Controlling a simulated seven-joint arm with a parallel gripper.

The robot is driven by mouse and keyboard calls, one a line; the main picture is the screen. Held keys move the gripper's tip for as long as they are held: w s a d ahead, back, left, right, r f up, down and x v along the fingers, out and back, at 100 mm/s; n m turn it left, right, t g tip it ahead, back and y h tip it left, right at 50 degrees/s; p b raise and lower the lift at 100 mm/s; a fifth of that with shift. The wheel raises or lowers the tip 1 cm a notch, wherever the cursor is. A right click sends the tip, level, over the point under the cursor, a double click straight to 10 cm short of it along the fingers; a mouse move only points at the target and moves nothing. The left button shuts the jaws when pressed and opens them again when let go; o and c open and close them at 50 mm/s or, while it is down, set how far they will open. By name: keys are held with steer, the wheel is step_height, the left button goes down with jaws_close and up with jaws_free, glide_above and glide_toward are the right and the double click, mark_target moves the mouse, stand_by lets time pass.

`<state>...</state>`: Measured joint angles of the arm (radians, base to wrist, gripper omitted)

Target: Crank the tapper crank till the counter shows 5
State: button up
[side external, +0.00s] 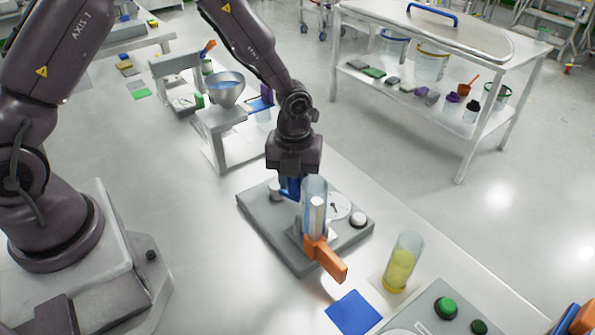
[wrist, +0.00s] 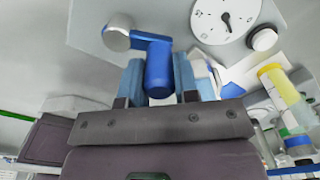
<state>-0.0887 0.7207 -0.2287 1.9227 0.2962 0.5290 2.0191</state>
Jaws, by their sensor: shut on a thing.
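The tapper is a grey base plate (side external: 268,231) with a clear cylinder (side external: 316,190) standing on it. My gripper (side external: 290,190) is low over the tapper, behind the cylinder in the side view. In the wrist view, my gripper (wrist: 159,80) has its light blue fingers closed around the upright blue crank handle (wrist: 158,68). The handle's arm runs left to a silver hub (wrist: 117,32). The counter is a round white dial (wrist: 225,18) with a dark pointer; it also shows in the side view (side external: 339,206). Its markings are too small to read.
An orange lever (side external: 327,260) sticks out in front of the cylinder. A white knob (side external: 358,219) sits beside the dial. A funnel stand (side external: 222,120) stands behind.

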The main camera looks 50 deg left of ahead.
mark_target(279, 212)
steer(key=shift+s+a+f, duration=0.1)
steer(key=shift+s+a, duration=0.15)
steer(key=shift+s, duration=0.25)
steer(key=shift+s, duration=1)
steer(key=shift+s+a, duration=0.15)
steer(key=shift+s, duration=0.2)
steer(key=o, duration=0.7)
steer(key=shift+o, duration=0.2)
step_height(279, 212, up, 7)
steer(key=shift+d, duration=0.2)
